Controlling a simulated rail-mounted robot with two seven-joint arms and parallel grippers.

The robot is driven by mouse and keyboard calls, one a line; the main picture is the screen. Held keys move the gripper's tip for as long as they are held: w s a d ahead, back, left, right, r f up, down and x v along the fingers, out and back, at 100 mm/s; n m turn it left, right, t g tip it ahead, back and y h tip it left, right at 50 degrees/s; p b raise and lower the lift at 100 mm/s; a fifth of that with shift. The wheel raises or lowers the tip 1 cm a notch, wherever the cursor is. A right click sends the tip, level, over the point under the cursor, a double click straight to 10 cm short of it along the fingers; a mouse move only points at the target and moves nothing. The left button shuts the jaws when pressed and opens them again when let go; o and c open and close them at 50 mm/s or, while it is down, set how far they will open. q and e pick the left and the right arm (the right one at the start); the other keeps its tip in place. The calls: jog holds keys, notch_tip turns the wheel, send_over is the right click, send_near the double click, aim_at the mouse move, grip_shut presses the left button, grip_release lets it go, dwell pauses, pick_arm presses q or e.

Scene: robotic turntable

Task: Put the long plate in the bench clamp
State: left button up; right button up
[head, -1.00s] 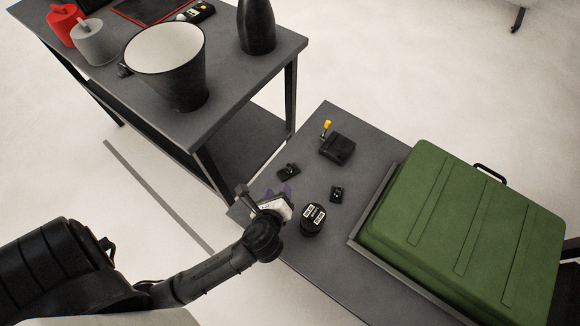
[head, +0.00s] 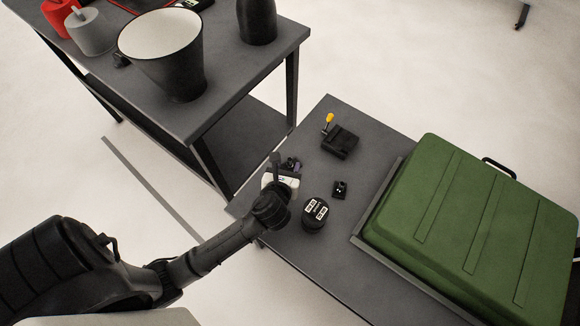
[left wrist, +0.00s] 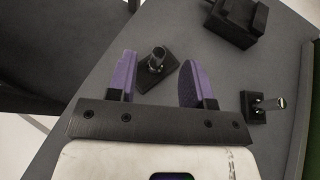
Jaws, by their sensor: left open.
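The bench clamp (head: 340,141) looks to be the black block with a yellow-tipped lever; part of it shows at the top of the left wrist view (left wrist: 235,20). A dark plate with an upright round post (left wrist: 157,66) lies on the table, between and just beyond my left gripper's (left wrist: 157,62) purple fingers. A smaller dark plate with a metal pin (left wrist: 264,106) lies to the right, also in the head view (head: 340,189). I cannot tell for sure which is the long plate. My left gripper (head: 289,167) is open and empty. My right gripper is out of view.
A round black unit with white labels (head: 315,212) stands close right of my left gripper. A large green case (head: 470,225) fills the table's right side. A higher table (head: 225,95) with a bucket (head: 165,65) and bottle (head: 256,22) stands at the left.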

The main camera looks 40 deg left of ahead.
aim_at(289, 162)
pick_arm(q)
jog(key=shift+w+a+f, duration=0.2)
jog(key=shift+w, duration=0.1)
jog(key=b+x, duration=0.3)
jog(key=x, duration=0.1)
jog(key=shift+f+b, duration=0.35)
jog(key=shift+w+a, duration=0.3)
jog(key=shift+w, duration=0.15)
grip_shut()
